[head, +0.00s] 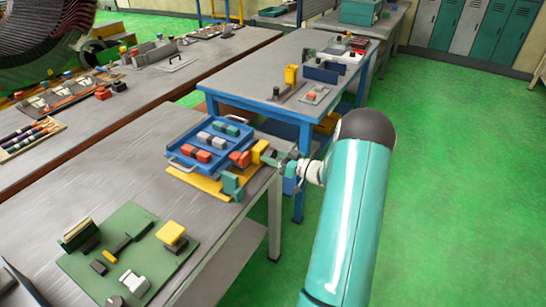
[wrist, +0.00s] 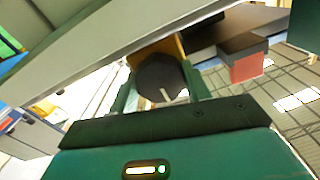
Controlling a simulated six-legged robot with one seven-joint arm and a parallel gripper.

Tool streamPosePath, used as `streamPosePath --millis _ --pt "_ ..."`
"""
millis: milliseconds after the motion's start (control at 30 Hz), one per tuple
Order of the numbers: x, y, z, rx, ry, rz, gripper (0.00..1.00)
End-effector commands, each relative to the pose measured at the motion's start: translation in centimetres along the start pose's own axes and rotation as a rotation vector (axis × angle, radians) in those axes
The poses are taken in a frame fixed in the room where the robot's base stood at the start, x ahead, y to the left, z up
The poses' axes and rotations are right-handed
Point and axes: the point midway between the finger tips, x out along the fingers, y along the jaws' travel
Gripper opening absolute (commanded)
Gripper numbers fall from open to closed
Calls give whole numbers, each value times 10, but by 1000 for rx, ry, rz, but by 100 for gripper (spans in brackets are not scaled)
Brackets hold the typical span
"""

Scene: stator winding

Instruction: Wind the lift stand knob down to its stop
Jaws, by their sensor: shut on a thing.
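The lift stand has a yellow base (head: 207,184) at the right edge of the near bench, with a blue tray (head: 178,153) above it. A yellow block (head: 259,150) stands at its right end. The knob (wrist: 158,76), dark and many-sided with a white mark on its face, fills the gap between my fingers in the wrist view. My gripper (wrist: 161,88) is shut on the knob, a green finger on each side. In the head view my gripper (head: 277,158) reaches the stand from the right; I cannot make out the knob there.
The tray holds red, grey and green blocks. A green mat (head: 128,262) with several parts lies nearer on the bench (head: 110,185). A blue-legged table (head: 262,87) stands behind. The green floor (head: 450,190) at right is clear.

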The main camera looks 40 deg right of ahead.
Motion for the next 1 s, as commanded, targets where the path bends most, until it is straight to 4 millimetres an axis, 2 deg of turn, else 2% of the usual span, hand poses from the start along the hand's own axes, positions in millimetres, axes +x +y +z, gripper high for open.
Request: streamPosePath --millis 267,300,400,767,867,1000 --pt "0 0 0 -3 0 -1 25" --pt "0 0 0 -3 0 -1 52" --pt "0 0 0 -3 0 -1 70" --pt "-5 0 0 -1 -1 1 70" --pt "-16 1 0 -1 -1 2 70" --pt "-42 1 0 0 0 3 70"
